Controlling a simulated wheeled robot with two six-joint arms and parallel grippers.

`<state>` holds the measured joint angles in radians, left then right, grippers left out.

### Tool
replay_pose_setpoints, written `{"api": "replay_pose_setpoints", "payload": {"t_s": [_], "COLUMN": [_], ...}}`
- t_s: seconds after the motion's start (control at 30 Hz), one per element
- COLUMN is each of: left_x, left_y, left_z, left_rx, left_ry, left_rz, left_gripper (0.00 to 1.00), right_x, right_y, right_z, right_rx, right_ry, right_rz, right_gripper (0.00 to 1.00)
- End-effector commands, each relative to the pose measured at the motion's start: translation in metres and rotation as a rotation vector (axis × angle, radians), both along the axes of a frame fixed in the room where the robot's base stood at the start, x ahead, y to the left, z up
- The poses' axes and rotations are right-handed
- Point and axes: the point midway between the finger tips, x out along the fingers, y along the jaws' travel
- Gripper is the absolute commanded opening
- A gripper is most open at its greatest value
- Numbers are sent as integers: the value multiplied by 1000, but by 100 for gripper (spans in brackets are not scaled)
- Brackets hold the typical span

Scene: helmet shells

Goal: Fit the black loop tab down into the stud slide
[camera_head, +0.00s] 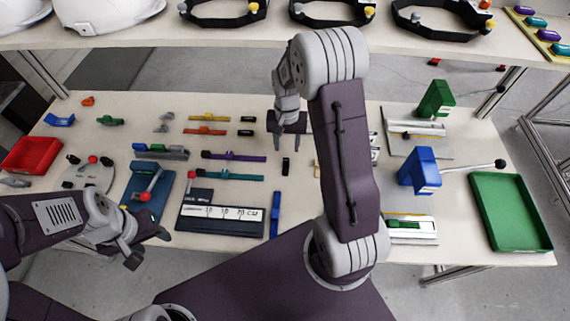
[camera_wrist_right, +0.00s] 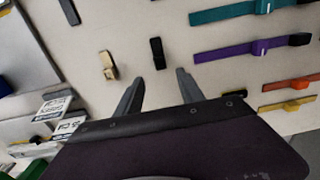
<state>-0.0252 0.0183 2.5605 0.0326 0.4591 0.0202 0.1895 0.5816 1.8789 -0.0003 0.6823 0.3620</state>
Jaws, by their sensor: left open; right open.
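A small black tab (camera_head: 285,167), which looks like the loop tab, lies on the table just in front of my right gripper (camera_head: 287,147). In the right wrist view the black tab (camera_wrist_right: 157,53) lies just beyond the two spread fingertips (camera_wrist_right: 158,76), apart from them. My right gripper is open and empty, pointing down. A tan piece with a dark end (camera_wrist_right: 108,64) lies beside the tab; I cannot tell whether it is the stud slide. In the head view my arm partly hides it. My left gripper (camera_head: 150,248) is open and empty near the table's front edge.
Purple (camera_head: 225,155) and teal (camera_head: 235,175) straps with sliders lie left of the tab. A black-and-white plate (camera_head: 222,220), a blue lever fixture (camera_head: 137,205) and a red tray (camera_head: 32,153) are further left. Blue (camera_head: 420,170) and green presses and a green tray (camera_head: 512,244) stand right.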

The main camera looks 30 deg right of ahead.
Motion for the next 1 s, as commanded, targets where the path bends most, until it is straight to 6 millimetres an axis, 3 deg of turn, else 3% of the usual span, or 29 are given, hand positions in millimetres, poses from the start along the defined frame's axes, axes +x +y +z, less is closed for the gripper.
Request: {"api": "replay_pose_setpoints", "payload": {"t_s": [0.1,0.27,0.53,0.8,0.97,1.0], "left_x": [0,0,0,0,0,0], "left_y": [0,0,0,0,0,0], "left_z": [0,0,1,1,1,1], "left_rx": [0,0,0,0,0,0], "left_ry": [0,0,0,0,0,0], "left_rz": [0,0,0,0,0,0], "left_gripper": [52,52,52,52,52,52], "right_x": [0,0,-1,0,0,0], "right_y": [0,0,-1,-1,-1,-1], "right_z": [-16,-22,-66,-72,-72,-72], "right_rx": [0,0,0,0,0,0], "right_ry": [2,0,2,-1,-1,-1], "right_rz": [1,1,1,1,1,1], "right_gripper": [45,45,45,45,4,0]}}
